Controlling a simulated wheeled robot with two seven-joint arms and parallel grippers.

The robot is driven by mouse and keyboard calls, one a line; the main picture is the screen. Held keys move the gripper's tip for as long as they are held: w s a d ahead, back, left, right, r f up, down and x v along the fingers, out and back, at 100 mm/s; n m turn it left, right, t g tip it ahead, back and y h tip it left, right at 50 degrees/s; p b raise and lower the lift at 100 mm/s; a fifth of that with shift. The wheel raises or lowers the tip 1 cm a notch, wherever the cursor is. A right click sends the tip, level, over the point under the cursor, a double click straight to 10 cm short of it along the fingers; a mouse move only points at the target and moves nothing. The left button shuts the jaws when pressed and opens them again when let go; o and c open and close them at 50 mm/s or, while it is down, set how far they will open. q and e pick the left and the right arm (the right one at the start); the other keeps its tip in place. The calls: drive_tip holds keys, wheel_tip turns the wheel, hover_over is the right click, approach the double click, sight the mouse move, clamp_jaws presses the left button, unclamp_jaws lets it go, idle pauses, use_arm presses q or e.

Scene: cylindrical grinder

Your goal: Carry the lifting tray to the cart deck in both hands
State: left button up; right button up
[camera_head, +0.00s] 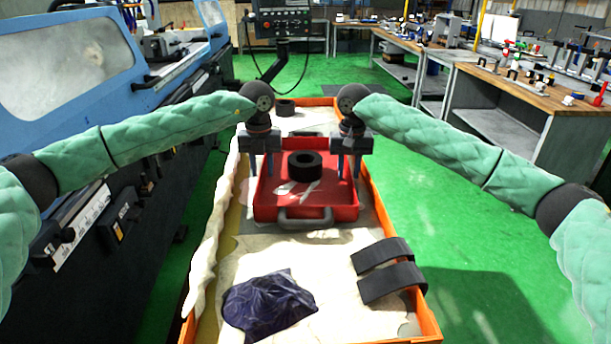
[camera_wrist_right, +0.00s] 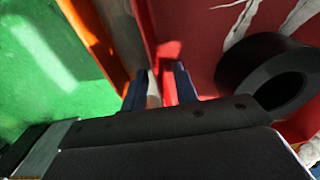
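The red lifting tray (camera_head: 305,213) is over the cream-covered deck of the orange-rimmed cart (camera_head: 425,325) and looks level, seemingly resting on it. A thick black ring (camera_head: 305,165) stands inside it, and a grey handle shows on its near side. My left gripper (camera_head: 262,166) points down at the tray's left wall, its fingers apart. My right gripper (camera_head: 349,166) points down at the right wall. In the right wrist view its fingers (camera_wrist_right: 161,86) are apart, with the red tray wall (camera_wrist_right: 150,35) running between them. The ring (camera_wrist_right: 275,75) shows there too.
A dark blue cloth (camera_head: 268,303) and black curved straps (camera_head: 390,284) lie on the near deck. Another black ring (camera_head: 285,107) is at the far end. The blue grinder (camera_head: 70,75) stands close on the left. Green floor (camera_head: 460,235) is clear on the right, before the workbenches (camera_head: 510,110).

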use_arm(q)
clamp_jaws()
use_arm(e)
clamp_jaws()
idle(1.2)
use_arm(q)
drive_tip(key=shift+w+r, duration=0.1)
use_arm(e)
drive_tip(key=shift+w+r, duration=0.1)
drive_tip(key=shift+r, duration=0.05)
